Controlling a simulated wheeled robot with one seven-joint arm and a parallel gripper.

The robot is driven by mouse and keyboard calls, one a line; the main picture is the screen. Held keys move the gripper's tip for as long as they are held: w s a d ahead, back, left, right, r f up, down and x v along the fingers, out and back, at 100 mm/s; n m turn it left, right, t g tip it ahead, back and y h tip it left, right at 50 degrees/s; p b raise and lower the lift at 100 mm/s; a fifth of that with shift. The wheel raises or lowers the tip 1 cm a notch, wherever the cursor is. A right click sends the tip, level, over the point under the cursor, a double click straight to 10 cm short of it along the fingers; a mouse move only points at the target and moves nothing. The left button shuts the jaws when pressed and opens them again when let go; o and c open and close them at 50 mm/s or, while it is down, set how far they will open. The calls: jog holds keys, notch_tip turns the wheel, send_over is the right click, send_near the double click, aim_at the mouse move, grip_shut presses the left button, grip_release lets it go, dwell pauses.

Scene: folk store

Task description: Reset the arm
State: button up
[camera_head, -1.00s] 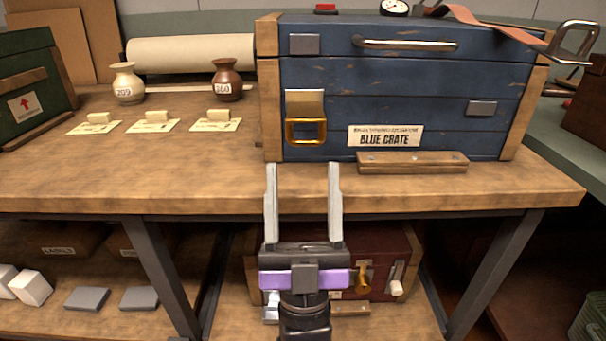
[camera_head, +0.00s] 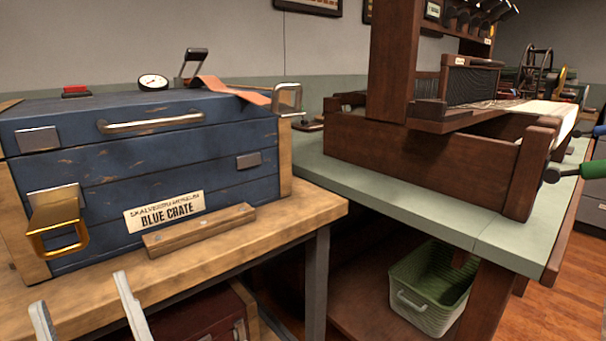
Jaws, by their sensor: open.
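My gripper (camera_head: 84,318) shows at the bottom left of the head view, with two pale fingers spread apart and nothing between them. Only the finger ends are in the frame; the rest of my arm is below the picture edge. The fingers are in front of the wooden table (camera_head: 290,218), below the blue crate (camera_head: 90,165). The crate is shut, with a gold latch (camera_head: 58,222) at its left front and a label reading BLUE CRATE.
A brown wooden loom (camera_head: 420,165) stands on a green-topped bench (camera_head: 400,205) at the right. A green basket (camera_head: 430,300) sits on the shelf under it. A dark red box (camera_head: 205,318) is under the wooden table. Wooden floor (camera_head: 560,260) shows at the far right.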

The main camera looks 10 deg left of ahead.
jog(key=s+d+f+m+t+h, duration=0.1)
jog(key=d+f+m+h, duration=0.2)
jog(key=d+f+h, duration=0.65)
jog(key=s+d+f+m+h, duration=0.2)
jog(key=d+f+m+h, duration=0.15)
jog(key=d+f, duration=1.15)
jog(key=s+d+f+m+g+h, duration=0.15)
jog(key=s+d+h, duration=0.35)
jog(key=s+d, duration=0.5)
jog(key=s+d+f+m+g+h, duration=0.1)
jog(key=s+d+m+g+h, duration=0.2)
jog(key=s+d, duration=0.65)
notch_tip(320, 180, up, 34)
jog(key=w+d+n+h+p, duration=0.1)
jog(key=w+d+p, duration=0.1)
jog(key=p, duration=3.2)
jog(key=shift+d+h+p, duration=0.15)
jog(key=shift+h+p, duration=0.15)
